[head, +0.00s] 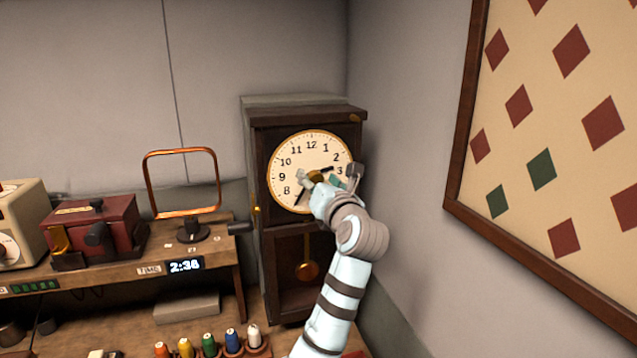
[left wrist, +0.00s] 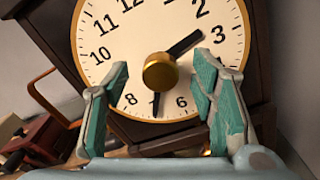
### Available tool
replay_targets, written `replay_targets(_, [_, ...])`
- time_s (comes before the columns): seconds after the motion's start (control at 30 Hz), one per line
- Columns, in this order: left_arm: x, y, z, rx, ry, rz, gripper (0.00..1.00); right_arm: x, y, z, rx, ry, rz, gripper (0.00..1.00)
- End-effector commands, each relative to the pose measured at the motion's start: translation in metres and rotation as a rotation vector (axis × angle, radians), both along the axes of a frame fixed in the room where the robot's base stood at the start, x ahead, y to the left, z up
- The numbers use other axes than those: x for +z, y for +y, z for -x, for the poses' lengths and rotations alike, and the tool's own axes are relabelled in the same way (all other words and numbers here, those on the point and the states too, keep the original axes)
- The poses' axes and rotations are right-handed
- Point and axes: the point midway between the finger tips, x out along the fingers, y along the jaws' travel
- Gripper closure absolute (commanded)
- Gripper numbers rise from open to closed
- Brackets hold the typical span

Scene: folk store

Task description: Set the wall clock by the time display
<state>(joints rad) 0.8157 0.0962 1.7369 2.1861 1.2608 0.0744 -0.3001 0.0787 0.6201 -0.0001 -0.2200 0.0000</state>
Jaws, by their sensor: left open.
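The wall clock's cream dial (head: 296,148) sits in a dark wooden case (head: 280,240) against the wall. A brass knob (left wrist: 160,72) is at the dial's centre. One black hand (left wrist: 186,43) points between 2 and 3. The other hand (left wrist: 156,104) points at about 7. My left gripper (head: 328,180) is in front of the dial, and its arm hides the lower right of it. In the left wrist view its open teal fingers (left wrist: 161,75) stand on either side of the knob with gaps. The time display (head: 185,265) seems to read 2:36. My right gripper is out of view.
A wooden shelf (head: 110,264) at left bears a red machine (head: 95,232) and a copper-framed stand (head: 182,212). Several coloured thread spools (head: 209,345) stand in front below. A framed diamond-pattern board (head: 560,130) hangs on the right wall.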

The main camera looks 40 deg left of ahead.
Motion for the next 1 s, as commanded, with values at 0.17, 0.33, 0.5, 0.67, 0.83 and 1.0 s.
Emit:
replay_targets(0.17, [0.000,-0.010,0.006,-0.002,0.000,0.001,0.48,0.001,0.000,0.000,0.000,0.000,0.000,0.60])
replay_targets(0.33, [0.000,-0.027,0.018,-0.003,-0.001,0.002,0.48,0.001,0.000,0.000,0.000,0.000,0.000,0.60])
replay_targets(0.5, [0.000,-0.043,0.029,-0.002,0.000,0.003,0.48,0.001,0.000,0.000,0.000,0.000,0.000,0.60])
replay_targets(0.67, [0.000,-0.059,0.040,-0.003,-0.001,0.002,0.48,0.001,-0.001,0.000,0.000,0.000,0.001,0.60])
replay_targets(0.83, [0.000,-0.066,0.046,0.000,-0.001,0.001,0.48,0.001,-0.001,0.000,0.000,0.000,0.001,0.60])
replay_targets(1.0, [0.000,-0.066,0.046,0.000,0.000,0.000,0.48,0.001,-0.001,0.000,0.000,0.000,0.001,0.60])
